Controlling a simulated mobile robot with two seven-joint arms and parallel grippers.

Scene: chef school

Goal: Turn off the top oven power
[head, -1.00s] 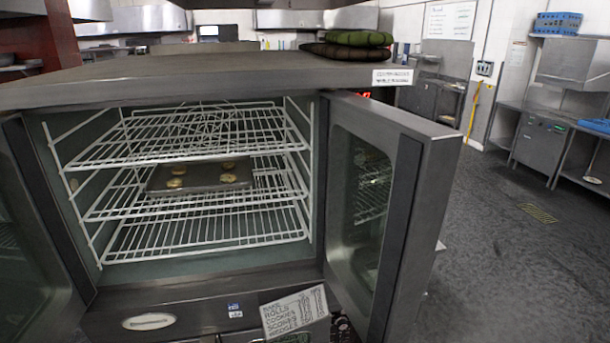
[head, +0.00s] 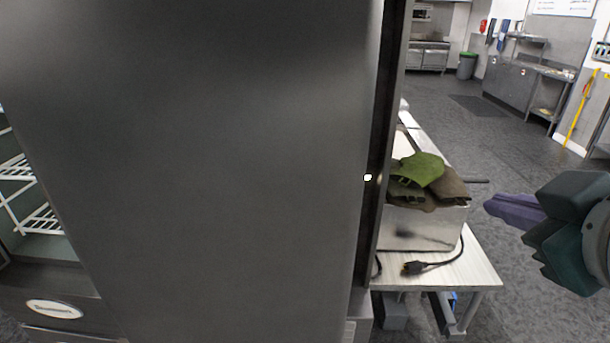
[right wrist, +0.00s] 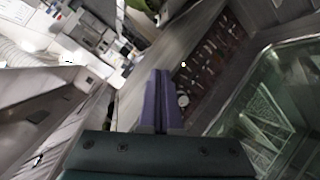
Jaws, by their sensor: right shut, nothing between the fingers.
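In the right wrist view, a dark reddish control panel (right wrist: 215,60) with small pale marks lies just beyond the fingertips. A round pale knob (right wrist: 183,101) is beside the fingers; contact cannot be told. The power switch is too small to identify. My left gripper is out of view.
A pale table (head: 470,272) behind the door bears a metal box (head: 410,230) with green and brown mitts (head: 425,170) on top, and a black cord (head: 430,266). The dark floor (head: 455,130) is open toward the far counters.

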